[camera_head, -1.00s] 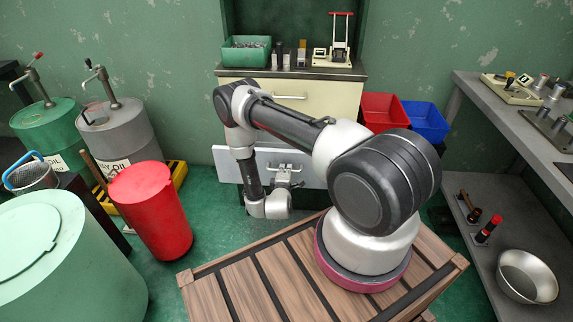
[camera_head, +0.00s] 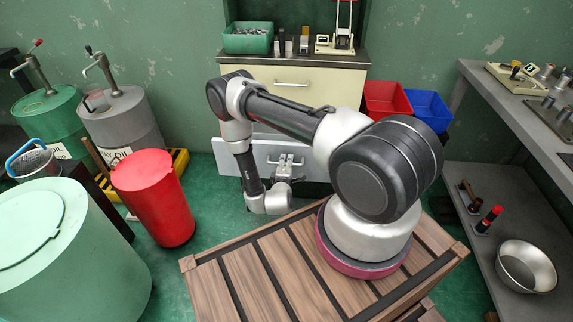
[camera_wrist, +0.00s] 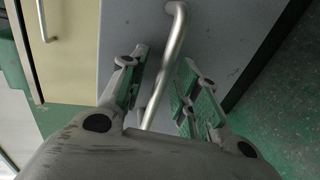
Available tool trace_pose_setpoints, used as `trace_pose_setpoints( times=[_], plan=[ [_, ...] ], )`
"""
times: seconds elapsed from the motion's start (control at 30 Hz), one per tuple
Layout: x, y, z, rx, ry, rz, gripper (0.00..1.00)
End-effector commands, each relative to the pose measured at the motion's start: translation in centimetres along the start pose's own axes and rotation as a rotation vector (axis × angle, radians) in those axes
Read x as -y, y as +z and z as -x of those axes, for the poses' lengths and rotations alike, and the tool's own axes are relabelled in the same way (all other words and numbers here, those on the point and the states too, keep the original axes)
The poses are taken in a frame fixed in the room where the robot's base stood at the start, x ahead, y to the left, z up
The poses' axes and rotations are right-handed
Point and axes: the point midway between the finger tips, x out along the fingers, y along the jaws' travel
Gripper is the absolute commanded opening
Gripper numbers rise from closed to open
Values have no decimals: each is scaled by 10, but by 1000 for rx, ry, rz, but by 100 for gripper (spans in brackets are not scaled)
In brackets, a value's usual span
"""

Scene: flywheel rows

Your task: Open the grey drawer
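The grey drawer (camera_head: 228,158) is the low front panel of the cabinet, below a cream drawer. Its front appears to stand out a little from the cabinet, and my arm hides part of it. Its metal bar handle (camera_wrist: 165,70) runs between the two fingers of my gripper (camera_wrist: 163,88) in the wrist view. The fingers are apart, one on each side of the bar, with gaps visible. In the head view my gripper (camera_head: 284,170) is at the handle, in front of the grey panel.
The cream drawer (camera_head: 320,88) above looks closed. A red bin (camera_head: 150,203) stands on the floor to the left, near oil drums (camera_head: 122,122). A grey workbench (camera_head: 540,115) with a lower shelf is on the right. Some green floor (camera_head: 205,235) is clear left of the drawer.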

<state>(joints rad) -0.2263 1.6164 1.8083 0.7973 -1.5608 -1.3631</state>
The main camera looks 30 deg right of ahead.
Motion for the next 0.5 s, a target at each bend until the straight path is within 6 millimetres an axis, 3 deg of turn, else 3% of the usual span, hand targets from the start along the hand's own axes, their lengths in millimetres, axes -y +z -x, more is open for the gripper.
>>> trace_pose_setpoints(
  times=[0.27, 0.5],
  plan=[
    [0, -1, 8, -1, -1, 1, 32],
    [1, -2, 56, -5, -2, 4, 32]
  ],
)
